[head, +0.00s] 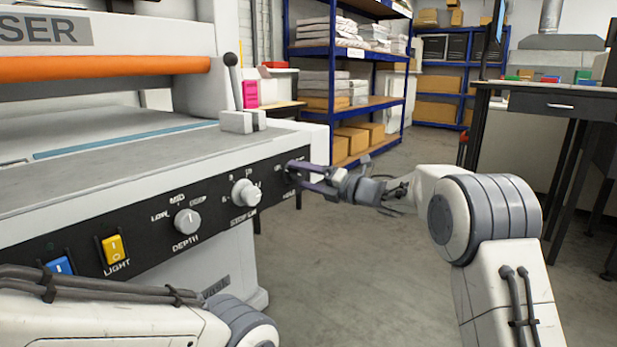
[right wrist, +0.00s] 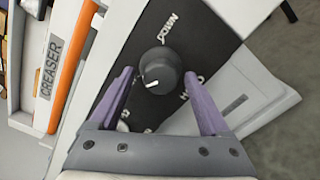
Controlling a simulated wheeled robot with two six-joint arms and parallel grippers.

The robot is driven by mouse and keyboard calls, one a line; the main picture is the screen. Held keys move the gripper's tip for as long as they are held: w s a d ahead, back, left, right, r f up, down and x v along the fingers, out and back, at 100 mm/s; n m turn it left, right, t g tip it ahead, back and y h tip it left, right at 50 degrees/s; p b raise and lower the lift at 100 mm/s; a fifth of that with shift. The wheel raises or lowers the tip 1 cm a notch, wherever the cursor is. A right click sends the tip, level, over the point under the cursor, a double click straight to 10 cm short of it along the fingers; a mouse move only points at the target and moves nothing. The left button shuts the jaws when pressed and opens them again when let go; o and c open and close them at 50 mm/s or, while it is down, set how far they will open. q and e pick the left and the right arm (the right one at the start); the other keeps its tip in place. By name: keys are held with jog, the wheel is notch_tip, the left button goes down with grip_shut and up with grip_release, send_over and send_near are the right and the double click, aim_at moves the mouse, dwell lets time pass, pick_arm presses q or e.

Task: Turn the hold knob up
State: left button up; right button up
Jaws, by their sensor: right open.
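The hold knob is a round dark grey knob (right wrist: 161,70) with a short white pointer mark at its lower left in the right wrist view. It sits on the black control panel (right wrist: 205,40), with partly hidden white lettering around it. My right gripper (right wrist: 158,76) is open, its two purple fingers on either side of the knob, with gaps showing. In the head view the right gripper (head: 294,172) is at the panel's far right end, where the knob is mostly hidden. My left gripper is not in view; only its arm shows at lower left.
The panel also carries a white knob (head: 246,193), a grey depth knob (head: 187,221), a yellow light switch (head: 113,248) and a blue switch (head: 59,266). A lever (head: 236,90) stands on the machine's top. The floor (head: 345,265) right of the machine is clear.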

jog(key=p+v, duration=0.1)
jog(key=v, duration=0.9)
jog(key=shift+p, duration=0.3)
